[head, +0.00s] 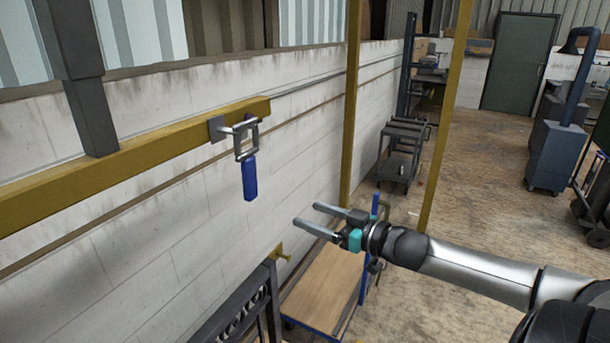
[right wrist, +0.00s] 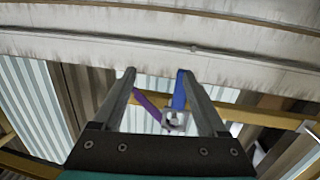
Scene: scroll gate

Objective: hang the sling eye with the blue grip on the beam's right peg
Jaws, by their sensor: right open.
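The yellow beam (head: 150,140) runs along the wall at the left of the head view. A grey peg with a square plate (head: 216,129) sticks out near its right end. The sling eye, a grey metal frame (head: 240,155), appears to hang around this peg, with its blue grip (head: 249,180) pointing down. My right gripper (head: 308,215) is open and empty, apart from the grip, to its right and lower. In the right wrist view the blue grip (right wrist: 180,92), the metal eye (right wrist: 183,119) and a purple strap (right wrist: 150,108) show beyond the open fingers. My left gripper is not in view.
A wood-topped cart (head: 325,285) and a dark rack (head: 235,315) stand below my right gripper. Yellow posts (head: 350,110) rise beyond it. A grey trolley (head: 400,155) stands farther back. The space between my right gripper and the blue grip looks clear.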

